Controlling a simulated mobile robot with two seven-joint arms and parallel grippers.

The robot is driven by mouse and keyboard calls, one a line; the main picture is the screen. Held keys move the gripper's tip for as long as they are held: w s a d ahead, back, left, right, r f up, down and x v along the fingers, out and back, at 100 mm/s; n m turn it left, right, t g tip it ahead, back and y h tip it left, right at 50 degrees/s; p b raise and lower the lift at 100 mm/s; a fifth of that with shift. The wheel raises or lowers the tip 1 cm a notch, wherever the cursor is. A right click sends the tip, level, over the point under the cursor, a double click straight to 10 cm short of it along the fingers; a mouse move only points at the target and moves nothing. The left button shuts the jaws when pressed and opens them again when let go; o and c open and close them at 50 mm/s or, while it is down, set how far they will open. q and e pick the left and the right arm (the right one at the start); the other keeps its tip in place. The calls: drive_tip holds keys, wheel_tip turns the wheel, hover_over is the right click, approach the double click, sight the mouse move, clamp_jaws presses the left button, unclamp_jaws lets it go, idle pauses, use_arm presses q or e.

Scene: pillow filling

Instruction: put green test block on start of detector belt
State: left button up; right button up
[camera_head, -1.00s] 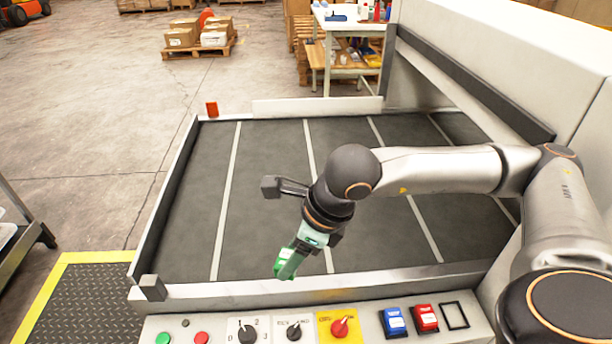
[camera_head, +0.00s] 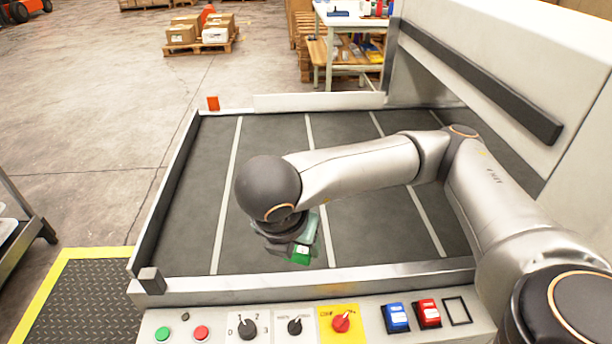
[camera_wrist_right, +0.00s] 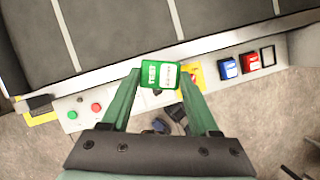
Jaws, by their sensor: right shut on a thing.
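The green test block (camera_head: 300,254) is in my right gripper (camera_head: 303,240), above the near part of the dark detector belt (camera_head: 178,225). The right wrist view shows the block (camera_wrist_right: 160,74) between the green fingertips of that gripper (camera_wrist_right: 161,78), with its labelled face towards the camera. The belt has white cross lines and low side walls. I cannot tell the exact gap between block and belt. My left gripper is not in view.
The front panel has knobs and buttons, a blue block (camera_head: 396,318), a red block (camera_head: 427,315) and an empty outlined square (camera_head: 455,312). A pale machine housing (camera_head: 480,70) stands at the right. The belt's left part is clear.

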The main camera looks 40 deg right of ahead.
drive_tip(key=w+d+f, duration=0.2)
drive_tip(key=w+f, duration=0.1)
drive_tip(key=w+d+f, duration=0.2)
drive_tip(key=w+f, duration=0.1)
drive_tip(key=w, duration=0.1)
drive_tip(key=w+d+f+b, duration=0.1)
drive_tip(key=w+d+f, duration=0.2)
drive_tip(key=w, duration=0.1)
drive_tip(key=shift+w, duration=0.1)
drive_tip(key=shift+w+f, duration=0.1)
drive_tip(key=shift+f, duration=0.1)
drive_tip(key=shift+w+d+f, duration=0.1)
drive_tip(key=shift+f, duration=0.8)
drive_tip(key=shift+w+d+f, duration=0.1)
drive_tip(key=shift+f, duration=0.8)
drive_tip(key=o, duration=1.4)
drive_tip(key=shift+a, duration=0.1)
drive_tip(key=shift+c, duration=0.2)
drive_tip(key=shift+r, duration=0.1)
drive_tip(key=v, duration=1.2)
drive_tip(key=shift+w, duration=0.15)
